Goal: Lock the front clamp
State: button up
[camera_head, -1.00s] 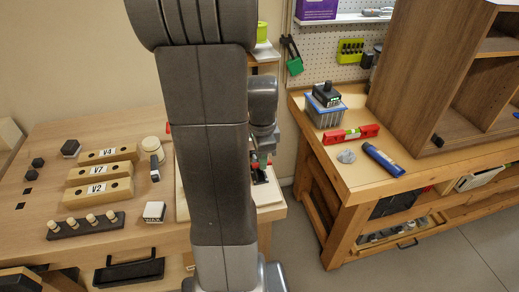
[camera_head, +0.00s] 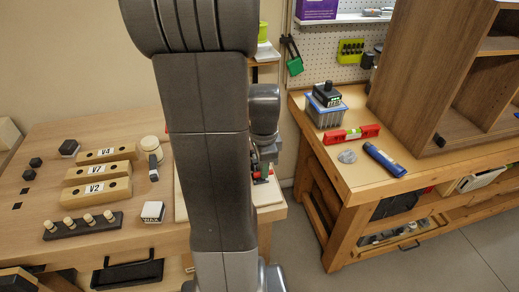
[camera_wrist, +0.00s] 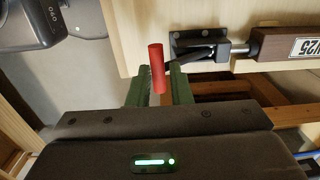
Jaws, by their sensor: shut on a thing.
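A toggle clamp (camera_wrist: 196,42) with a dark base and lever is mounted on the pale board's edge in the wrist view. Its red handle (camera_wrist: 156,66) sticks out between the green fingers of my gripper (camera_wrist: 159,88), which is shut on it. A metal rod runs from the clamp toward a dark wooden block (camera_wrist: 284,44) with a label reading "25". In the head view my gripper (camera_head: 262,173) is small beside the pale board, and my own arm hides much of the board and whatever lies behind it.
The left bench (camera_head: 110,150) carries labelled wooden blocks (camera_head: 98,172), a peg rack (camera_head: 84,225) and a small white-and-black box (camera_head: 152,212). The right bench (camera_head: 350,178) holds a red level (camera_head: 350,133), a blue cylinder (camera_head: 384,159) and a wooden cabinet (camera_head: 430,60). Floor lies between the benches.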

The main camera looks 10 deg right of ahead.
jog(key=shift+s+f, duration=0.2)
jog(key=shift+f, duration=0.25)
jog(key=shift+s+f+b, duration=0.1)
jog(key=shift+f+b, duration=0.1)
jog(key=shift+b, duration=0.15)
jog(key=o, duration=0.6)
jog(key=shift+r, duration=0.1)
notch_tip(320, 180, up, 7)
jog(key=p, duration=0.6)
jog(key=shift+f, duration=0.2)
